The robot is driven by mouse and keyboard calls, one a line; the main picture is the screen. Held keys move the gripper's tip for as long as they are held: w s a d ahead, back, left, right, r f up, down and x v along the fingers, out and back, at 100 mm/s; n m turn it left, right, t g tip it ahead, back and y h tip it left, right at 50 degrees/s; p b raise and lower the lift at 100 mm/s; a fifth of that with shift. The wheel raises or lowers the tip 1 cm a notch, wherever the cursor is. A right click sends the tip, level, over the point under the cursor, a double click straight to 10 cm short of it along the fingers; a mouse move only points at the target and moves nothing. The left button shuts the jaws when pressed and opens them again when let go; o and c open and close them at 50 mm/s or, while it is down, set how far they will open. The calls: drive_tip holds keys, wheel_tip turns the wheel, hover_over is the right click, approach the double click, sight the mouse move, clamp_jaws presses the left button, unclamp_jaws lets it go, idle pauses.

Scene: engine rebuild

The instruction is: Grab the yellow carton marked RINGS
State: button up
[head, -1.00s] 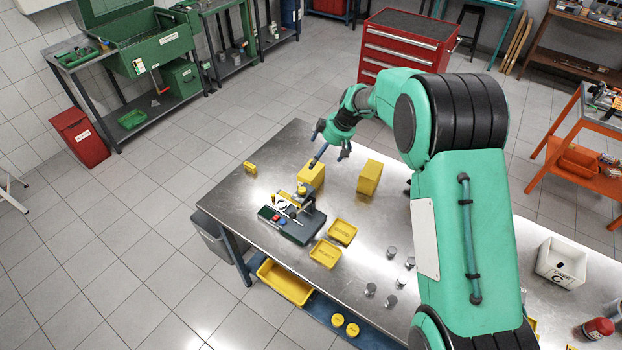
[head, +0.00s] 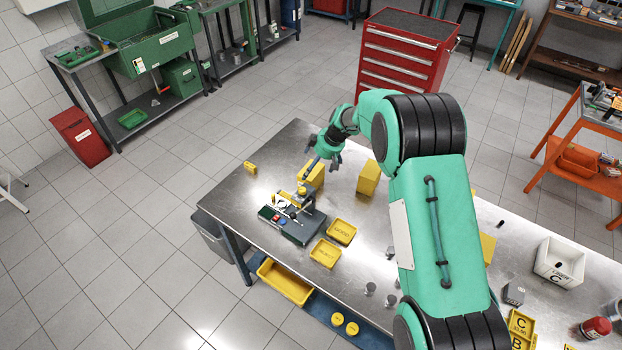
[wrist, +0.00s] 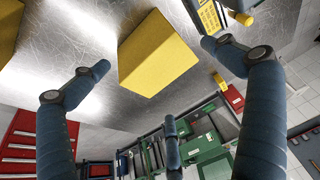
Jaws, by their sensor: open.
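Two yellow block-shaped cartons stand near the far edge of the steel table: a left carton (head: 316,177) and a right carton (head: 368,179). I can read no RINGS mark on either. My gripper (head: 322,164) is open, with its fingers over the left carton and partly hiding it. In the wrist view my gripper (wrist: 158,56) has its fingers spread, with one yellow carton (wrist: 155,58) between and beyond them, its faces plain. I see no clear contact. Another yellow carton (wrist: 8,30) is cut off at the left edge of the wrist view.
A dark fixture (head: 297,228) with small parts stands close in front of the left carton. Two yellow trays (head: 341,232) (head: 325,253) lie beside it. A small yellow item (head: 250,168) is at the left table edge. A white bin (head: 560,262) stands at right.

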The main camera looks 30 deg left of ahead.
drive_tip(key=shift+f, duration=0.1)
drive_tip(key=shift+p+x, duration=0.55)
drive_tip(key=shift+x, duration=2)
drive_tip(key=shift+w+d, duration=0.1)
drive_tip(key=c, duration=2)
drive_tip(key=shift+r, duration=0.6)
drive_tip(key=shift+c, duration=0.8)
drive_tip(key=shift+r+b, duration=0.65)
drive_tip(key=shift+r, duration=3.75)
